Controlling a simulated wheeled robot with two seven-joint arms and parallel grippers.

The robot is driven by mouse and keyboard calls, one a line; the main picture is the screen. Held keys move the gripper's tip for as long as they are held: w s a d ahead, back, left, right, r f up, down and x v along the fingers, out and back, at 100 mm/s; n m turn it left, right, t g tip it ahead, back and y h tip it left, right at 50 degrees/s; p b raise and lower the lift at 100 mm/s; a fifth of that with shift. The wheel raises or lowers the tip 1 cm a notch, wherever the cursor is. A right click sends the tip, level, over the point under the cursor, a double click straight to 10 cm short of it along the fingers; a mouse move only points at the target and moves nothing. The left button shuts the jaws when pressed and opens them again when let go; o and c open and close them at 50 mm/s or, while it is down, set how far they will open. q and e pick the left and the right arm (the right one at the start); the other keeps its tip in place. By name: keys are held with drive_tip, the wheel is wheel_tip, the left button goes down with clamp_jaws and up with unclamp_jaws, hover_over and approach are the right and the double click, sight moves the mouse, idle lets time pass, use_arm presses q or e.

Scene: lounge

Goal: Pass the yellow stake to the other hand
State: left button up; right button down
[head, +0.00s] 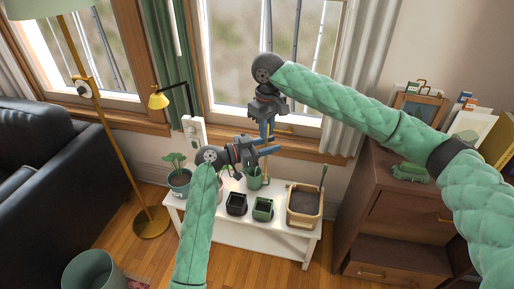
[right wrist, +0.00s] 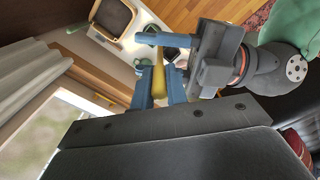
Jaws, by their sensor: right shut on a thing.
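The yellow stake (right wrist: 159,80) is held between the blue fingers of my right gripper (right wrist: 158,92), which points down in the head view (head: 267,131). The stake's lower part (head: 267,166) shows below the grippers, hanging roughly upright. My left gripper (head: 269,145) comes in from the left, level, with its blue fingers apart just below the right fingertips. In the right wrist view its fingers lie close to the stake on either side. I cannot tell whether they touch it. The stake's upper end is mostly hidden by the right fingers.
A white bench (head: 233,239) below holds a leafy plant pot (head: 180,180), a black pot (head: 236,205), a green pot (head: 263,210) and a soil-filled planter (head: 303,203). A wooden cabinet (head: 395,215) stands right, a black sofa (head: 55,160) left, and a brass lamp (head: 115,110) beside it.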

use_arm(q)
drive_tip(key=shift+w+d, duration=0.25)
drive_tip(key=shift+d, duration=0.4)
clamp_jaws()
use_arm(e)
drive_tip(key=c, duration=1.3)
unclamp_jaws()
